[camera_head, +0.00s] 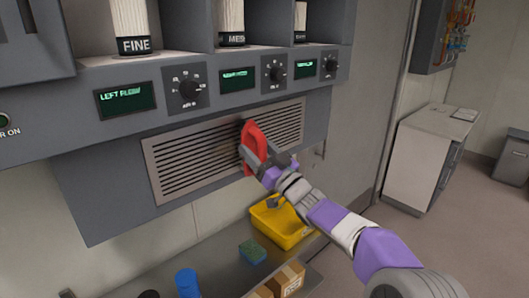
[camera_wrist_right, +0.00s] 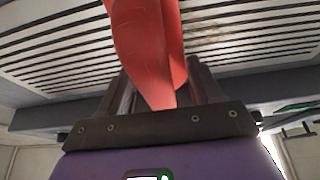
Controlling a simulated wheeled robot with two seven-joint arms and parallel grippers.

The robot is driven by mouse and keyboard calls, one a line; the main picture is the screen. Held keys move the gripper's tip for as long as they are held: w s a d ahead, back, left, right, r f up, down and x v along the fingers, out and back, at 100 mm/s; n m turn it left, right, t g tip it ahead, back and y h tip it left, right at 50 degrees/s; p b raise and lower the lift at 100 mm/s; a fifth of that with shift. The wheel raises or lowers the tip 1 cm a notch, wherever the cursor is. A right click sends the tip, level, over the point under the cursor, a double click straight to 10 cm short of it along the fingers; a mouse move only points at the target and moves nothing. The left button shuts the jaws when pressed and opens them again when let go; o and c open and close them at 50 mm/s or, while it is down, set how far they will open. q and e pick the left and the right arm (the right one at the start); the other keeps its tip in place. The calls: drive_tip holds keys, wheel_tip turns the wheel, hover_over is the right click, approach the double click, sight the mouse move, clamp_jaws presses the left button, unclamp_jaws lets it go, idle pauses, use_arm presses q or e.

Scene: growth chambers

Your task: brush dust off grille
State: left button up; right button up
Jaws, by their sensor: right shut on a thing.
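The grille (camera_head: 180,166) is a wide slotted panel on the front of the grey cabinet, below the dials; its slats also show in the right wrist view (camera_wrist_right: 60,62). A faint brownish patch (camera_wrist_right: 205,32) shows on the slats there. My right gripper (camera_head: 262,160) is shut on a red brush (camera_head: 252,138), which also shows in the right wrist view (camera_wrist_right: 147,45). The brush is held upright in front of the grille, right of its middle. Its bristles are hidden, and I cannot tell whether it touches the slats. My left gripper is not in view.
Below the cabinet, a shelf holds a yellow bin (camera_head: 285,228), a green sponge (camera_head: 252,252), a blue bottle (camera_head: 187,282) and cardboard boxes (camera_head: 288,279). Dials and displays (camera_head: 126,98) sit above the grille. A white cabinet (camera_head: 425,160) stands at right, with open floor before it.

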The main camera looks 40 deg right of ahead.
drive_tip(key=shift+s+a+b, duration=0.1)
drive_tip(key=shift+a+b, duration=1)
drive_tip(key=shift+a, duration=0.8)
